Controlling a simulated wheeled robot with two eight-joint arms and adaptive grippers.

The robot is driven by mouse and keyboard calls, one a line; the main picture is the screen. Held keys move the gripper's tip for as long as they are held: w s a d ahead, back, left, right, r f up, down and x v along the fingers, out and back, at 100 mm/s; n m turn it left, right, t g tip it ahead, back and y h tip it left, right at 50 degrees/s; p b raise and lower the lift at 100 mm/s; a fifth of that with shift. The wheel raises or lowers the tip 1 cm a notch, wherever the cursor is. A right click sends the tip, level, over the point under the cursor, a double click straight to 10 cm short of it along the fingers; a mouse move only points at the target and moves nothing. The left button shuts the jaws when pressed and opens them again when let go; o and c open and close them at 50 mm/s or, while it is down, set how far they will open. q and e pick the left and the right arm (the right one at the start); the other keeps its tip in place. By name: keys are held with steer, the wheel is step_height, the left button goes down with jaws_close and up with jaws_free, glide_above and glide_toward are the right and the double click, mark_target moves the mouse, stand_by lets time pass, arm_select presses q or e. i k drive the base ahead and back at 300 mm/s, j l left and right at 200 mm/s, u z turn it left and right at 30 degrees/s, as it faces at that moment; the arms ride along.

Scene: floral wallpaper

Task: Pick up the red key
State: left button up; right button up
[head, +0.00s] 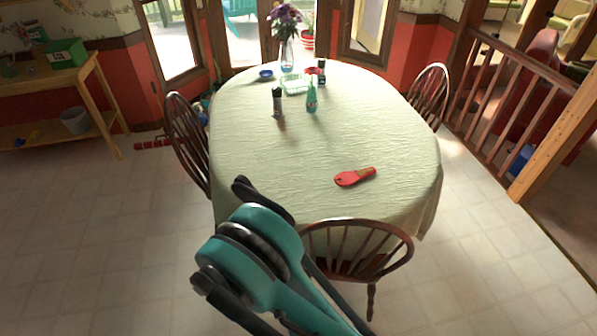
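The red key (349,179) lies flat on the pale green tablecloth of the oval table (260,140), near the table's near right side. It is red with a rounded wide end at the left and a narrower, partly brownish end at the right. Nothing touches it. A teal and dark part of my own arm rises from the bottom of the head view, left of the near chair and in front of the table's near edge. I cannot make out gripper fingertips on it, and no gripper is clearly seen.
A wooden chair (357,250) stands at the near edge, with others at left (183,135) and right (430,92). The cloth around the key is clear.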

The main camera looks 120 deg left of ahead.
mark_target(348, 178)
steer(key=u, duration=3.6)
steer(key=i+l+z, duration=0.25)
steer(key=l+z, duration=0.15)
steer(key=l, duration=0.25)
steer(key=i+l+z, duration=0.4)
steer(key=l, duration=0.15)
steer(key=i+l+z, duration=0.4)
steer(key=i+l, duration=0.2)
steer(key=i, duration=0.2)
steer(key=i+l, duration=0.2)
steer(key=i, duration=0.25)
steer(key=i+j+u, duration=0.1)
steer(key=i+u, duration=0.55)
steer(key=u, duration=0.15)
steer(key=i+u, duration=0.35)
steer(key=i+l+u, duration=0.2)
steer(key=u, duration=0.2)
steer(key=i+j+u, duration=0.15)
steer(key=i+u, duration=0.65)
steer(key=u, duration=0.15)
steer(key=i+l+u, duration=0.15)
steer(key=i+u, duration=0.3)
steer(key=k, duration=0.05)
